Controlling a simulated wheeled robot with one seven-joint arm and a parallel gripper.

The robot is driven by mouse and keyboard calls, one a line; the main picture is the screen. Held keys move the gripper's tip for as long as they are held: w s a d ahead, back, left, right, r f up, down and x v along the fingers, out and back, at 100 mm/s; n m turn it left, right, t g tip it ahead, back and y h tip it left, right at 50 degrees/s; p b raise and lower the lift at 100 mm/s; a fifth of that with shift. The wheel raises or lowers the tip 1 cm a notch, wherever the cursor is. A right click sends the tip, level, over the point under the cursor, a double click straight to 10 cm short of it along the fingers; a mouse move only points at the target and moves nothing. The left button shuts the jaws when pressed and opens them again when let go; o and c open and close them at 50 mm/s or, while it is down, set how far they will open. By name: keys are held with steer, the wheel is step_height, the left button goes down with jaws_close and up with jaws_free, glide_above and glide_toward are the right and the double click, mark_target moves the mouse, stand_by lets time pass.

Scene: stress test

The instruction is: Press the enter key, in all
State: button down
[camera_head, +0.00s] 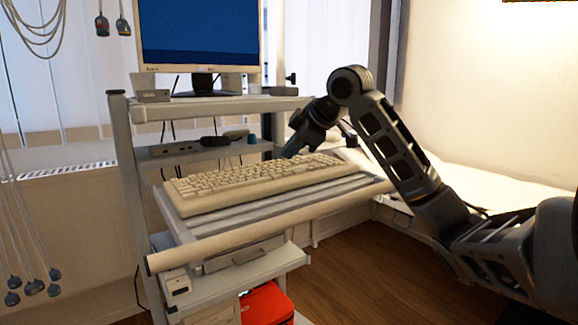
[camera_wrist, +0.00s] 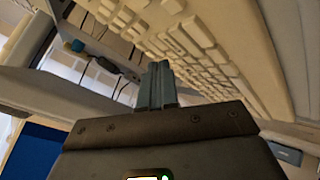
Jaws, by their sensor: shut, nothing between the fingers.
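A beige keyboard (camera_head: 240,184) lies on the pull-out shelf of a grey cart in the head view. In the wrist view the keyboard (camera_wrist: 215,48) runs across the top and right, seen close and at a steep tilt. I cannot single out the enter key for certain among its keys. My gripper (camera_head: 288,154) is over the back edge of the keyboard toward its right half, pointing down. In the wrist view my gripper (camera_wrist: 159,66) has its two fingers together with nothing between them, and the tips overlap the keyboard's edge in the picture. Whether they touch a key is unclear.
A monitor (camera_head: 198,32) with a blue screen stands on the cart's upper shelf (camera_head: 225,106). Small dark devices and cables sit on the shelf behind the keyboard. A bed (camera_head: 450,176) is at the right. A red box (camera_head: 266,304) is low in the cart.

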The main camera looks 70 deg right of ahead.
steer(key=shift+r+p, duration=1.8)
steer(key=shift+r, duration=0.6)
